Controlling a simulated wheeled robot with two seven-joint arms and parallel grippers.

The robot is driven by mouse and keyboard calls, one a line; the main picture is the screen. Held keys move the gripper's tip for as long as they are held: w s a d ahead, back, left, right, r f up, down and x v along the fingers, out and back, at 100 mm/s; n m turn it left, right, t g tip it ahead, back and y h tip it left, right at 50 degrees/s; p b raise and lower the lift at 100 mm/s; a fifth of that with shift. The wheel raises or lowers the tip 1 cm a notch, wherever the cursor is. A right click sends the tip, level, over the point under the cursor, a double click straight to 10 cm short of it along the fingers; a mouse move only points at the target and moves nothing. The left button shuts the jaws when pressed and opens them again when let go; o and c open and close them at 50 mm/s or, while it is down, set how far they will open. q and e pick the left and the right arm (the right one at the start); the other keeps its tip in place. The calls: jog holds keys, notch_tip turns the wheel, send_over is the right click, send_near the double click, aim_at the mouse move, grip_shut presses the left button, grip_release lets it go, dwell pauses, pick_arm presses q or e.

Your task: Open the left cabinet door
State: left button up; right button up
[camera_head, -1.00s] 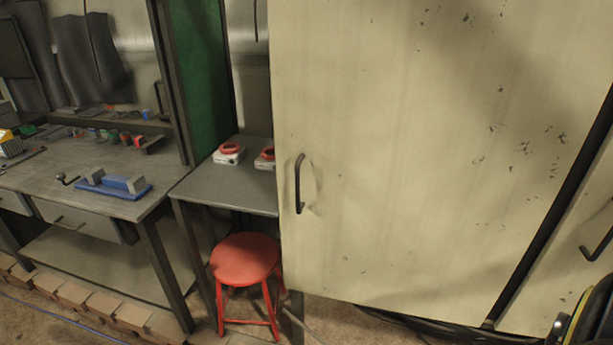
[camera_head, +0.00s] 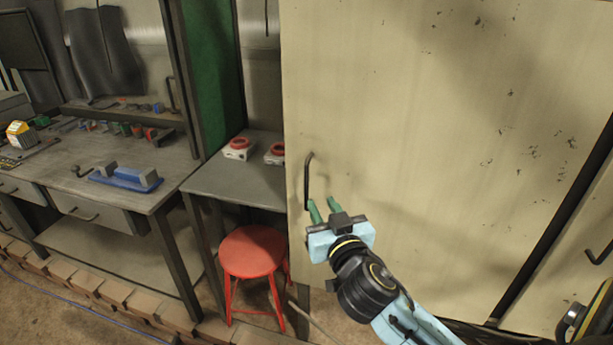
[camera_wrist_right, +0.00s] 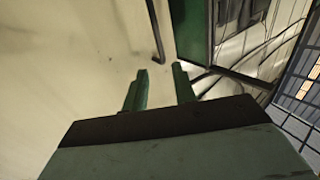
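The left cabinet door (camera_head: 400,110) is a large cream panel with dark scuffs. It looks closed in the head view. Its dark bar handle (camera_head: 307,182) stands upright near the door's left edge. My right gripper (camera_head: 323,205) is just right of the handle's lower end, its two green fingers apart with nothing between them. In the right wrist view the handle (camera_wrist_right: 155,35) is ahead of the fingers (camera_wrist_right: 160,82), near the door's edge. I cannot tell whether a finger touches the handle. My left gripper is not in view.
A red stool (camera_head: 253,252) stands left of the cabinet, below a small grey table (camera_head: 238,180). A workbench (camera_head: 100,195) with tools is farther left. The right door's handle (camera_head: 598,252) is at the right edge. Bricks (camera_head: 85,282) line the floor.

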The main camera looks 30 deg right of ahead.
aim_at(307, 178)
jog(key=p+x, duration=0.1)
jog(key=x, duration=1.1)
jog(key=shift+w+f, duration=0.1)
grip_shut()
